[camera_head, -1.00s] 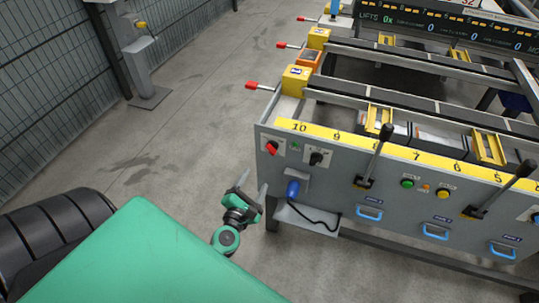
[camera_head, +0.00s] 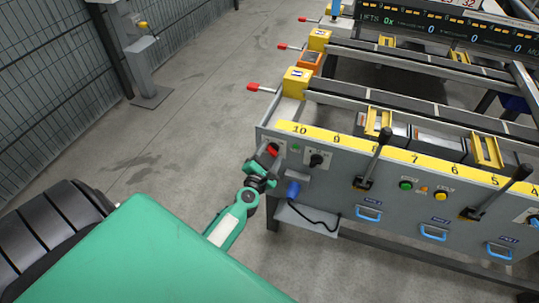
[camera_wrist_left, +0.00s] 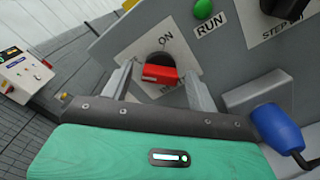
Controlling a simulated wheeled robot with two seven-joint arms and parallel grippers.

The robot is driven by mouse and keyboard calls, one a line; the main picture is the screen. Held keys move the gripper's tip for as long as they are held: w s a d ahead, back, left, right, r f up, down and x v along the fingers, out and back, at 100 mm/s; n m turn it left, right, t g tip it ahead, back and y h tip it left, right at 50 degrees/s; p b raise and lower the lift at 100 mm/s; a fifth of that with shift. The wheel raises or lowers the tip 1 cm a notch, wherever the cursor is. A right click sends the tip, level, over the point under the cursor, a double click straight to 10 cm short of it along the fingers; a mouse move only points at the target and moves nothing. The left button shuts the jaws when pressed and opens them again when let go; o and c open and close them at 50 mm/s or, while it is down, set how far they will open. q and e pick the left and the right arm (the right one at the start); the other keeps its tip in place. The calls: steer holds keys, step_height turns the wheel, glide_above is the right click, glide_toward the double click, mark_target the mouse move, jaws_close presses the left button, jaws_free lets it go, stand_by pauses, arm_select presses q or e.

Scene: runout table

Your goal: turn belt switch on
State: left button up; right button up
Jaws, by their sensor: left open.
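The belt switch is a red rotary handle (camera_wrist_left: 160,74) on a pale diamond-shaped plate on the grey front panel (camera_head: 330,180), near its left end. In the left wrist view the word ON stands above right of the handle; the other label is partly hidden. The red handle also shows in the head view (camera_head: 272,150). My left gripper (camera_wrist_left: 157,80) is open, with one finger on each side of the red handle. I cannot tell whether the fingers touch it. My right gripper is not in view.
A green RUN button (camera_wrist_left: 203,9) and a black knob (camera_head: 316,160) sit right of the switch. A blue plug (camera_head: 293,188) with a black cable is below right. Black levers (camera_head: 376,155) stick out farther right.

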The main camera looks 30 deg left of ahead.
arm_select(q)
steer(key=c, duration=1)
